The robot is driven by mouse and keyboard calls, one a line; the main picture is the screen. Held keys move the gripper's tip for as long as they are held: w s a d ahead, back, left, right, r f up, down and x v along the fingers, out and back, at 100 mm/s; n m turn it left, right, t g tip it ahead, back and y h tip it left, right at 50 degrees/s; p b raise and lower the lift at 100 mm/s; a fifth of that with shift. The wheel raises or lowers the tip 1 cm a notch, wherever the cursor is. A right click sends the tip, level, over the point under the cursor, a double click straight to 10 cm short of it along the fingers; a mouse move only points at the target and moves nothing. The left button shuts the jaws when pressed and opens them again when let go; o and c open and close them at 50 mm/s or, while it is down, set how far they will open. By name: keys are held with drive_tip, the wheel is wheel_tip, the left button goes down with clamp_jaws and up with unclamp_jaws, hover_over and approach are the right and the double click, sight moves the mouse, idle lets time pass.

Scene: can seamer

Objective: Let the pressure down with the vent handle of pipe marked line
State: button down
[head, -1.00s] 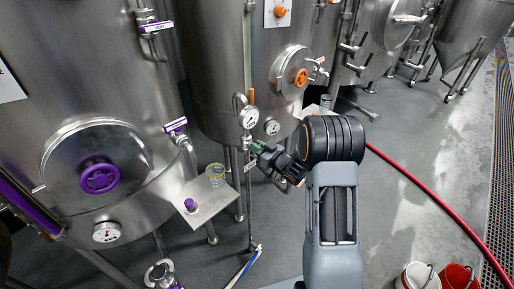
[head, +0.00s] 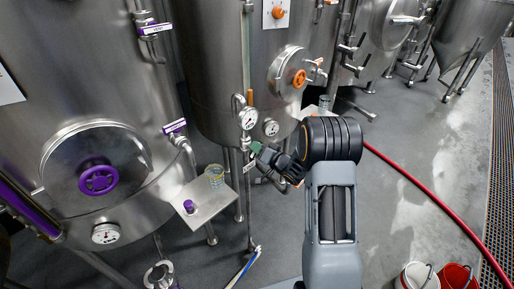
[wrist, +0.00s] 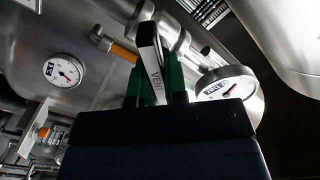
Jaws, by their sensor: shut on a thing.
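The vent handle (wrist: 151,62) is a pale flat lever marked VENT, standing tilted between the green fingers of my gripper (wrist: 155,82) in the wrist view. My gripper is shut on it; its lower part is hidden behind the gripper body. In the head view my gripper (head: 258,155) is at the thin vertical pipe (head: 248,70), just below a round white gauge (head: 249,118). That gauge also shows right of the fingers in the wrist view (wrist: 226,84). Its reading is too small to tell. An orange-handled lever (wrist: 122,51) is left of the fingers.
A second dial (head: 271,127) sits on the middle tank (head: 215,60) by the pipe. A small steel shelf (head: 207,203) holds a beaker and a purple cap at left. A red hose (head: 420,185) crosses the floor at right, with two buckets (head: 455,277) at lower right.

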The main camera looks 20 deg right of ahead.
drive_tip(key=shift+m, duration=0.3)
idle(0.4)
drive_tip(key=c, duration=1.1)
unclamp_jaws()
drive_tip(key=shift+c, duration=0.2)
drive_tip(key=b+v, duration=0.2)
drive_tip(key=v, duration=1.2)
